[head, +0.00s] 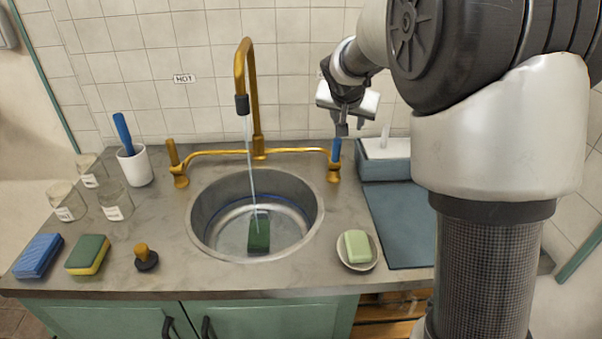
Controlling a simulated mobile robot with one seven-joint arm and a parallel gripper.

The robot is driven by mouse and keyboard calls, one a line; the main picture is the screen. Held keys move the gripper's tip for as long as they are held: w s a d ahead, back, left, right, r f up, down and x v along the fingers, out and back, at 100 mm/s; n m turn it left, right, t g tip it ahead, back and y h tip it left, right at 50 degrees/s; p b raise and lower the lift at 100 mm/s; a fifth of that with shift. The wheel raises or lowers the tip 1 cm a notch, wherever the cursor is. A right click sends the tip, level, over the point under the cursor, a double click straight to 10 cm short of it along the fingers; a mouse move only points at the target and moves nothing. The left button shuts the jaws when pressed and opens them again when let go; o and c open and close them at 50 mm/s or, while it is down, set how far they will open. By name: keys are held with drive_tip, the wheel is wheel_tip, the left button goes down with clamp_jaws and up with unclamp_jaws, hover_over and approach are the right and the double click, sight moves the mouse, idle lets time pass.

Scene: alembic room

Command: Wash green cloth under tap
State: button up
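A dark green cloth (259,236) lies in the round steel sink (203,235), under shallow water. The brass tap (257,110) stands behind the sink, and a thin stream of water (250,165) runs from its dark nozzle down to the cloth. The tap has a brass left handle (172,153) and a blue-topped right handle (336,151). My gripper (348,129) points down just above the blue handle, behind the sink's right side. Its fingers are small and partly overlapped in the picture, so their opening is unclear. I see nothing held in it.
A soap dish (344,255) with green soap and a blue-grey mat (400,225) lie right of the sink. A tissue box (386,168) stands behind. Left are a stopper (146,258), sponge (88,254), blue cloth (38,256), glass jars (115,203) and white cup (135,166).

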drive_tip(key=w+d+f+n+t+y+b, duration=0.1)
drive_tip(key=w+d+f+n+t+b, duration=0.1)
drive_tip(key=w+d+f+n+t, duration=0.3)
drive_tip(key=n+t+y+b, duration=0.2)
drive_tip(key=n+y+b, duration=0.1)
drive_tip(key=n+y, duration=0.65)
approach(336, 153)
drive_tip(key=w+a+m+y+b, duration=0.1)
drive_tip(key=w+a, duration=0.2)
drive_tip(key=w, duration=0.3)
drive_tip(key=w+a+r+b, duration=0.1)
drive_tip(key=w+a, duration=0.2)
drive_tip(key=w, duration=0.4)
drive_tip(key=shift+a+r+m+y+b, duration=0.2)
drive_tip(key=shift+a+m+y+b, duration=0.1)
drive_tip(key=shift+m+y+b, duration=0.1)
drive_tip(key=shift+c, duration=0.3)
clamp_jaws()
